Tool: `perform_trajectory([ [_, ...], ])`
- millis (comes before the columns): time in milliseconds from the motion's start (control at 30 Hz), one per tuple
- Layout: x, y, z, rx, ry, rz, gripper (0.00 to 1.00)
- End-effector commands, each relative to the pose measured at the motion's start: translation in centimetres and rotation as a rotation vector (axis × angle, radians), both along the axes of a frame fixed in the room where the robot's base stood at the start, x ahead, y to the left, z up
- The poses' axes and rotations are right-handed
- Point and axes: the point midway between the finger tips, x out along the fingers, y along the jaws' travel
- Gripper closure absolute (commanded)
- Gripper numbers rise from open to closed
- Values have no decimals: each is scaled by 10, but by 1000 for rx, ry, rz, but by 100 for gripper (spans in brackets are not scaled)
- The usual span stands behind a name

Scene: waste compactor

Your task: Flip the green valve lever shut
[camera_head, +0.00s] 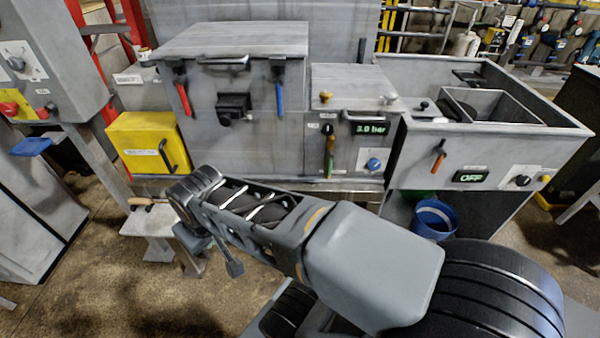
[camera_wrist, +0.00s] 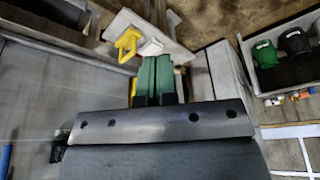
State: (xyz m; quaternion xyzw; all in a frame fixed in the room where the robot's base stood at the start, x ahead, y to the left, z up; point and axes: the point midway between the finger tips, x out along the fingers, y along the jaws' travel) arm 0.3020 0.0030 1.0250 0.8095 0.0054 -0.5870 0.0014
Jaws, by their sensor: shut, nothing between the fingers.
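The green valve lever (camera_head: 328,166) is small on the front of the grey middle cabinet, to the left of and below the display reading 3.0 bar (camera_head: 370,128). It looks roughly vertical, with a dark part above it. I cannot make out the lever in the wrist view. My gripper's two green fingers (camera_wrist: 156,78) are together in the wrist view, with nothing seen between them. In the head view my arm reaches to the left in front of the cabinets. Its end is left of and below the lever, apart from it, and the fingertips are not clear there.
A red lever (camera_head: 184,98) and a blue lever (camera_head: 279,96) hang on the tall cabinet. A yellow box (camera_head: 147,141) is at left. An orange-red lever (camera_head: 438,160) and a blue bucket (camera_head: 434,219) are at right. A pale stool (camera_head: 146,223) stands on the floor at left.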

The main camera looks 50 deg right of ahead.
Motion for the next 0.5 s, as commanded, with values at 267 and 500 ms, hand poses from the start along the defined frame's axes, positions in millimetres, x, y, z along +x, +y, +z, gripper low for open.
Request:
perform_trajectory([
  [267, 0, 0, -1, -2, 1, -1, 100],
  [500, 10, -51, -51, -194, 150, -86, 100],
])
